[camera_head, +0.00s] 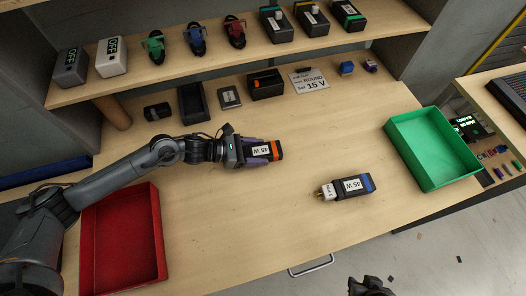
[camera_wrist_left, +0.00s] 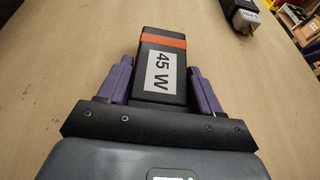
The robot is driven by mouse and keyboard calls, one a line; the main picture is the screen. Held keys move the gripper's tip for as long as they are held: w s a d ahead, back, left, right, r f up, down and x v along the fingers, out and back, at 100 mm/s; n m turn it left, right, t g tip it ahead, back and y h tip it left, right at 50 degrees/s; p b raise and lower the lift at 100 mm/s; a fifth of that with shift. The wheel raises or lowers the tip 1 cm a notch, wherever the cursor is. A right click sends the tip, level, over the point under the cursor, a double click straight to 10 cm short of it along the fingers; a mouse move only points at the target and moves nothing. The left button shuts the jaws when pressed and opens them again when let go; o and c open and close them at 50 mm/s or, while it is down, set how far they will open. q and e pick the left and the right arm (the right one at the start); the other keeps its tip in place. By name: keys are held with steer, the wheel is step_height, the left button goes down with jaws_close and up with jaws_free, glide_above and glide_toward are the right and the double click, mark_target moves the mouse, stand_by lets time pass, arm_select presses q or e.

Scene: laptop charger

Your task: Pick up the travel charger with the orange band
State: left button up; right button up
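The travel charger with the orange band (camera_head: 263,151) is a dark block labelled 45 W, lying mid-table. In the left wrist view, the charger (camera_wrist_left: 160,68) is between the two purple fingers of my left gripper (camera_wrist_left: 160,82), its orange band at the far end. My left gripper (camera_head: 258,150) looks open, with narrow gaps beside the charger; firm contact does not show. A similar 45 W charger with a blue band (camera_head: 352,187) and a plug lies to the right. Part of my right gripper (camera_head: 370,288) shows at the bottom edge; its fingers are not clear.
A red tray (camera_head: 150,235) stands front left and a green tray (camera_head: 391,128) at the right. A dark open box (camera_head: 193,103) and other small items line the back. A shelf (camera_head: 165,72) with several devices hangs behind. The front middle of the table is clear.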

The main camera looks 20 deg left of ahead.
arm_select(q)
steer(key=c, duration=0.5)
steer(key=shift+r, duration=0.15)
